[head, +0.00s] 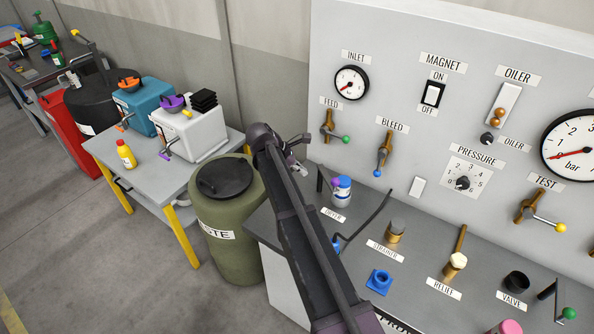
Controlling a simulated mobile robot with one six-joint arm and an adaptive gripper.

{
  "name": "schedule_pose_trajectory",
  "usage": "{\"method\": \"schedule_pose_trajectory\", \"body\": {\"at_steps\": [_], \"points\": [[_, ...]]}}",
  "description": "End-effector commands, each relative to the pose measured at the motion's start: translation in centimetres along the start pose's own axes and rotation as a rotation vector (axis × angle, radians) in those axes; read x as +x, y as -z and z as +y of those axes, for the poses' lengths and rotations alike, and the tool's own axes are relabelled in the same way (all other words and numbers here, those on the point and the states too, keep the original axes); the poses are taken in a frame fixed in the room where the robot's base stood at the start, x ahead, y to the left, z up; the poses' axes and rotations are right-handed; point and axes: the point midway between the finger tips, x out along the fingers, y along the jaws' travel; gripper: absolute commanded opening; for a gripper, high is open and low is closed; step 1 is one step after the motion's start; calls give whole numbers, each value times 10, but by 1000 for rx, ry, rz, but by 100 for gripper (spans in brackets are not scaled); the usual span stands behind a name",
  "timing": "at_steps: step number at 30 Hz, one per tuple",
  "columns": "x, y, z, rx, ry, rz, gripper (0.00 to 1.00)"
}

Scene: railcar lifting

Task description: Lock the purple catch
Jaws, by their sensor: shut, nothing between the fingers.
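A white box (203,136) stands on the grey table at the left. A small purple catch (166,155) is on its lower front side, and its lever seems to stick out from the box; its exact position is too small to tell. A purple knob-like part (172,103) sits on top of the box. My gripper (300,150) is at the far end of my dark arm, in front of the grey panel and to the right of the white box, well apart from the catch. It is shut and empty; the arm partly hides it.
A teal box (143,101) with orange parts and a yellow bottle (126,154) share the table (110,150). A green waste drum (228,262) stands between table and bench. A jar (342,192) stands on the bench near my gripper. Floor at the left is clear.

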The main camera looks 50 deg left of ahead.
Motion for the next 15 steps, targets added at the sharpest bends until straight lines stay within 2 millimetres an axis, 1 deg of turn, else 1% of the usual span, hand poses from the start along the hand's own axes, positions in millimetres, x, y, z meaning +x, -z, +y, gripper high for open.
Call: {"method": "schedule_pose_trajectory", "body": {"at_steps": [1,15], "points": [[9,2,0,1,0,0,0],[56,2,0,1,0,0,0]]}}
